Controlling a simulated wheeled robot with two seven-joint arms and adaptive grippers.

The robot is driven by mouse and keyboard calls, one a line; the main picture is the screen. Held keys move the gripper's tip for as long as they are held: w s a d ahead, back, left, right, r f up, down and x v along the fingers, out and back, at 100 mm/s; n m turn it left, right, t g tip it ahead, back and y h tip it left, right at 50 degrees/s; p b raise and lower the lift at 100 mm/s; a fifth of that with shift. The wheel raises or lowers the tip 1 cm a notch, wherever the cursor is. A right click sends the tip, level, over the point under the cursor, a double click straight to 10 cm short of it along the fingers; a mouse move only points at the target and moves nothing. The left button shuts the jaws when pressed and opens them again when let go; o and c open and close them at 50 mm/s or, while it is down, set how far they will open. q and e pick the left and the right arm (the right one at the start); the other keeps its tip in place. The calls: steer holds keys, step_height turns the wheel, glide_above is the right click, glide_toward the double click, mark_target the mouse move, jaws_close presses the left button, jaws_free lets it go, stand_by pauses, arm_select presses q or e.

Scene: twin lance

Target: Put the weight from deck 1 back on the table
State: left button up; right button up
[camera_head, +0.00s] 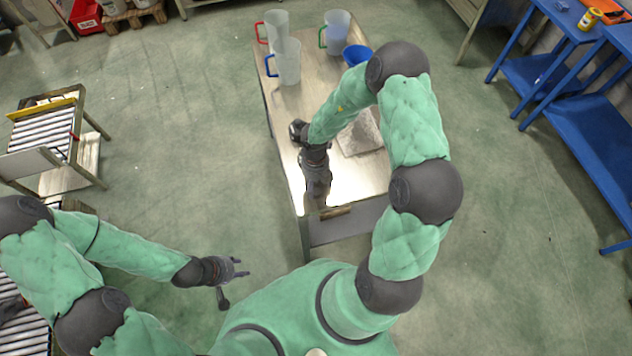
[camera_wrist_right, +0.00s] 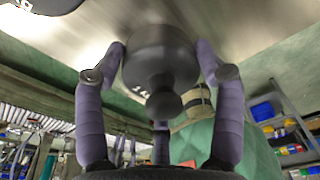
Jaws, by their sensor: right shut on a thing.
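A dark grey weight (camera_wrist_right: 160,58) with a round knob shows in the right wrist view, between the purple-grey fingers of my right gripper (camera_wrist_right: 162,68). The gripper is shut on it. In the head view my right gripper (camera_head: 316,182) is over the near left part of the metal-topped table (camera_head: 290,112); the weight cannot be told apart from the dark gripper there. Whether the weight touches the tabletop is unclear. My left gripper (camera_head: 235,272) is open and empty, low at the left of the table. I cannot tell which thing is deck 1.
Clear jugs with red (camera_head: 276,30), blue (camera_head: 288,62) and green (camera_head: 336,32) handles stand at the table's far end, beside a blue bowl (camera_head: 356,55). A pale speckled slab (camera_head: 362,134) lies partly behind my right arm. A roller conveyor (camera_head: 45,130) stands left.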

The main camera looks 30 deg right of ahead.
steer(key=o, duration=1.7)
step_height(320, 180, up, 12)
steer(key=w+p, duration=0.1)
steer(key=p, duration=0.3)
steer(key=shift+d, duration=0.25)
steer(key=shift+w, duration=0.15)
